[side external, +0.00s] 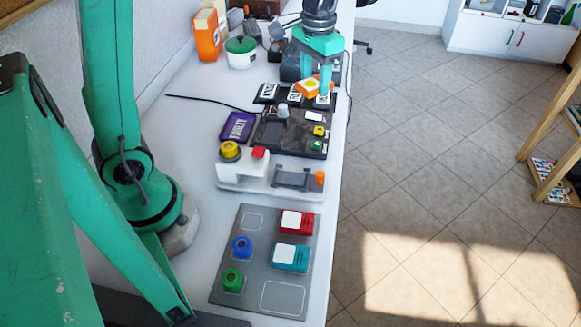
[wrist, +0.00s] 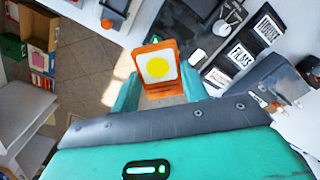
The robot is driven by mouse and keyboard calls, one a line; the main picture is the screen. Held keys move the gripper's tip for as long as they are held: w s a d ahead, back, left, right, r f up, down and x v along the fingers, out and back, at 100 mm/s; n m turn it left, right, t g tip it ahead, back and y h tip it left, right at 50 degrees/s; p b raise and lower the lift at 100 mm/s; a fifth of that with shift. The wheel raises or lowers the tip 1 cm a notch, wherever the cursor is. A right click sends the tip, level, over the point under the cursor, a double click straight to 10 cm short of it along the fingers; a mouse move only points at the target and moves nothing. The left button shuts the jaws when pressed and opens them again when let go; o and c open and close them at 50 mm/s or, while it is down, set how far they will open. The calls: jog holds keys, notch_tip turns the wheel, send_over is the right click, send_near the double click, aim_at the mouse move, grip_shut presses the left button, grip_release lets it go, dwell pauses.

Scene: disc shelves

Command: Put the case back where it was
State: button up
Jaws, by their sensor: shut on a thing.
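My gripper (side external: 316,85) is shut on an orange case (side external: 305,89) with a white label and a yellow disc on it. In the wrist view the case (wrist: 159,68) sits between the two teal fingers, label facing the camera. In the side view the case appears over or just in front of the labelled dividers of a dark rack (side external: 268,92). I cannot tell whether it touches the rack. The wrist view shows white labels (wrist: 240,58) on the rack, two reading roughly HOUSE and FILMS. The fingers partly cover the rack's right end.
A purple case (side external: 237,126) with white lettering lies left of a dark panel (side external: 285,132) with small parts. Nearer are a white stand (side external: 243,174) and a grey board (side external: 255,275) with coloured blocks. A green-lidded pot (side external: 241,52) stands behind left. The table's right edge is close.

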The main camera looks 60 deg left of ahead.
dwell(0.3)
jog(key=shift+s+d+f, duration=0.1)
jog(key=shift+s+d, duration=0.2)
jog(key=shift+d, duration=0.25)
jog(key=s+d+f+m, duration=0.2)
jog(key=s+d+m, duration=0.2)
jog(key=s, duration=0.5)
jog(key=s+d+f+m, duration=0.3)
jog(key=s+d+m, duration=0.2)
jog(key=s+d, duration=0.3)
jog(key=shift+s+d+f, duration=0.35)
jog(key=shift+d, duration=0.4)
send_over(291, 178)
notch_tip(291, 178, down, 7)
jog(key=shift+f, duration=1.8)
